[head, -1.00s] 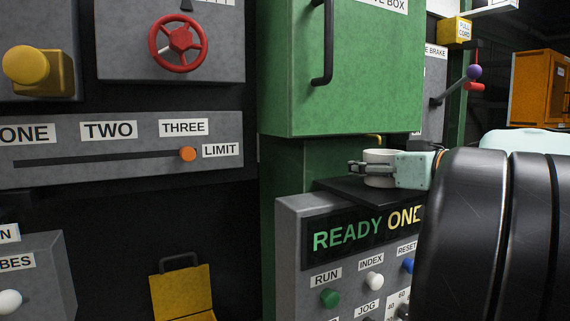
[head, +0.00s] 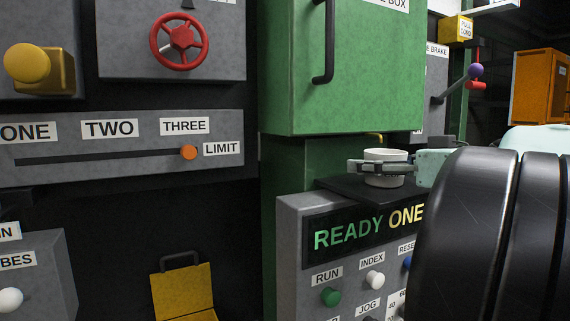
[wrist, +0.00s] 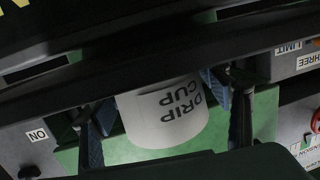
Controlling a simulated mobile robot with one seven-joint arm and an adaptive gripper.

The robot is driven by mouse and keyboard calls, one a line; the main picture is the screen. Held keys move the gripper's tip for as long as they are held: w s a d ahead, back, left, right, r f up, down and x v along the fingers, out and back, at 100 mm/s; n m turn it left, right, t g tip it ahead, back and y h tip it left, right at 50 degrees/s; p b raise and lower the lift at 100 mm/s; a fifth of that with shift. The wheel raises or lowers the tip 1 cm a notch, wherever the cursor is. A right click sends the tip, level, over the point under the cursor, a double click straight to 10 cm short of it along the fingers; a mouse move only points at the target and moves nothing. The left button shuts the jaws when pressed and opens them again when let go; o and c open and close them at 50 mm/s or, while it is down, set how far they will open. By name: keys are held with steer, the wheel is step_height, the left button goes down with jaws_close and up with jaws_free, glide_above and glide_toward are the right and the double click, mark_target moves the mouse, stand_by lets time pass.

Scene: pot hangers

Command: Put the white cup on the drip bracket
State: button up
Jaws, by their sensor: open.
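The white cup (head: 386,180), lettered "DRIP CUP", stands upright on a flat dark ledge (head: 342,187) above the READY ONE panel. It also shows in the wrist view (wrist: 165,118), between my fingers. My gripper (head: 368,166) is open, with one finger in front of the cup's side and the palm to its right. In the wrist view the gripper (wrist: 160,115) has a blue-padded finger on each side of the cup. I cannot tell whether either pad touches it. Whether the ledge is the drip bracket is not clear.
The green box (head: 360,70) with a black handle overhangs just above the cup. The control panel (head: 365,235) with several knobs lies below the ledge. My dark arm fills the lower right.

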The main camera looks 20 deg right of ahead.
steer(key=v, duration=0.8)
steer(key=shift+s, duration=0.2)
steer(key=shift+d, duration=0.1)
